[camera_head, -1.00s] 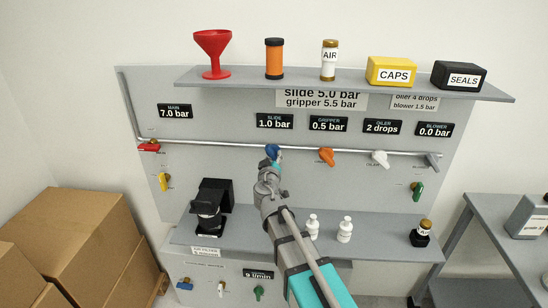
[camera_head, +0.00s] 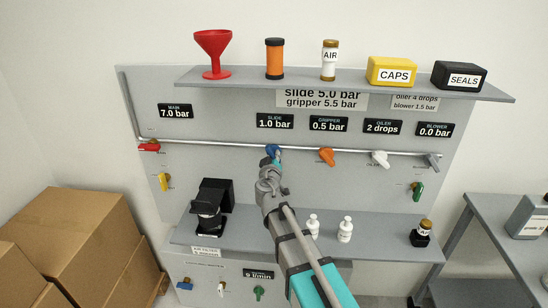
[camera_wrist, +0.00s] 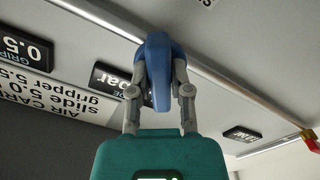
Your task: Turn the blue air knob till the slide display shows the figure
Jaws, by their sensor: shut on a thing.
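The blue air knob (camera_head: 273,151) sits on the pipe under the slide display (camera_head: 275,121), which reads 1.0 bar. A sign above (camera_head: 322,99) reads slide 5.0 bar and gripper 5.5 bar. My gripper (camera_head: 272,163) is at the knob and hides part of it in the head view. In the wrist view my gripper (camera_wrist: 160,95) has its two fingers shut on the blue knob (camera_wrist: 156,60), one on each side. The slide display (camera_wrist: 112,78) is partly hidden behind the knob and a finger there.
An orange knob (camera_head: 327,156) is right of the blue one, then a white knob (camera_head: 380,159) and a grey one (camera_head: 432,161). A red handle (camera_head: 149,147) is at the left. White bottles (camera_head: 345,230) stand on the lower shelf, right of my arm.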

